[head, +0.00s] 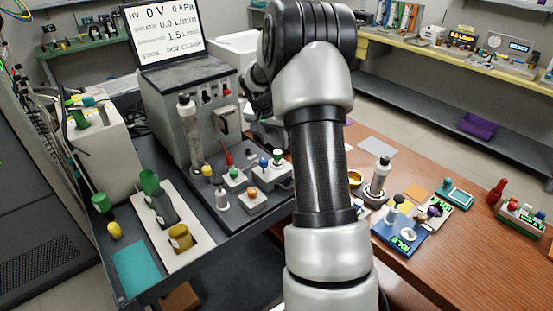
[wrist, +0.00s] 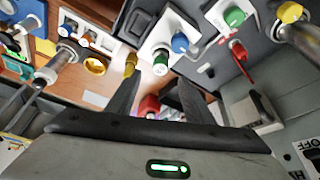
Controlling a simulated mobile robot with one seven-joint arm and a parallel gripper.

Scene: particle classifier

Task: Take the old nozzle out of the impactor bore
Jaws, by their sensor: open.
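My gripper (wrist: 160,84) shows in the wrist view with its two dark fingers spread apart and nothing held between them. A red object (wrist: 149,106) shows in the gap, beyond the fingers. In the head view my arm hides the gripper. I cannot tell for sure which part is the impactor bore or the old nozzle. A gold ring (head: 355,178) is on the wooden table beside my arm, and a gold ring also shows in the wrist view (wrist: 95,65). A small brass piece (wrist: 130,64) is near the left fingertip.
A grey instrument (head: 190,105) with a screen (head: 165,28) stands on the dark bench at left. Knobbed blocks stand before it, including a blue knob (wrist: 180,42). A metal cylinder (head: 379,178) and a blue tray (head: 393,241) are on the wooden table (head: 460,263), bare toward its front.

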